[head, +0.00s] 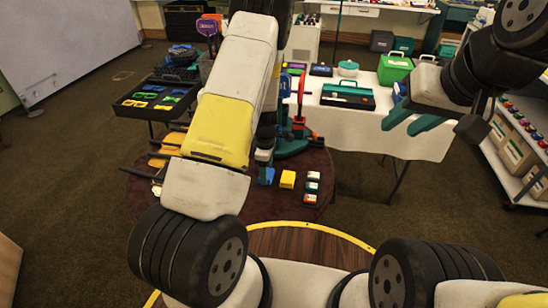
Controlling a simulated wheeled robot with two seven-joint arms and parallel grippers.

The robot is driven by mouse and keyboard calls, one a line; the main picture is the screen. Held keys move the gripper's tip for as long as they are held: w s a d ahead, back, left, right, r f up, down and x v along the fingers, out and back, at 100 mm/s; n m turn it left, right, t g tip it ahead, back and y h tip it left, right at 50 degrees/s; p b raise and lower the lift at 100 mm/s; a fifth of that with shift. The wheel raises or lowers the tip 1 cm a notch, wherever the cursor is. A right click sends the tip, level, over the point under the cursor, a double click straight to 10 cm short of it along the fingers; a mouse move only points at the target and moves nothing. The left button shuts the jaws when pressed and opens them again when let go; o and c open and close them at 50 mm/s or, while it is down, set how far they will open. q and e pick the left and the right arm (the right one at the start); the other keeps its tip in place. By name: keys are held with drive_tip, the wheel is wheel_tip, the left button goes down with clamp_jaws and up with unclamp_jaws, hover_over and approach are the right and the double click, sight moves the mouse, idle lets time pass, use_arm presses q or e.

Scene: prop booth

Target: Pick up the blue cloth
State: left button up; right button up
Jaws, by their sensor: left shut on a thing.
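My left arm reaches up and over, and its left gripper (265,160) hangs down behind the yellow and white forearm, above the round dark table. Its fingers are mostly hidden. A small piece of blue cloth (267,176) shows at the fingertips, and the gripper is shut on it. The cloth's full outline is hidden by the arm, and I cannot tell whether it touches the table. My right gripper (415,119) is at the right, in front of the white-covered table, with its teal fingers apart and empty.
The round dark table (236,204) holds a yellow block (287,179), several small boxes (312,187) and a red and teal stand (298,125). A black tray (155,100) is at left.

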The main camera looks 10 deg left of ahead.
use_arm(q)
drive_tip(key=shift+r, duration=0.5)
drive_tip(key=r, duration=0.2)
drive_tip(key=shift+s+a+r, duration=0.3)
drive_tip(key=shift+s+r, duration=0.05)
drive_tip(key=shift+s, duration=0.05)
drive_tip(key=s+a, duration=0.3)
drive_tip(key=s, duration=0.1)
drive_tip(key=s+a+r, duration=0.1)
drive_tip(key=s+a, duration=0.1)
drive_tip(key=s, duration=0.2)
drive_tip(key=s+a, duration=0.3)
drive_tip(key=s, duration=0.1)
drive_tip(key=shift+s+a+r, duration=0.15)
drive_tip(key=shift+a, duration=0.2)
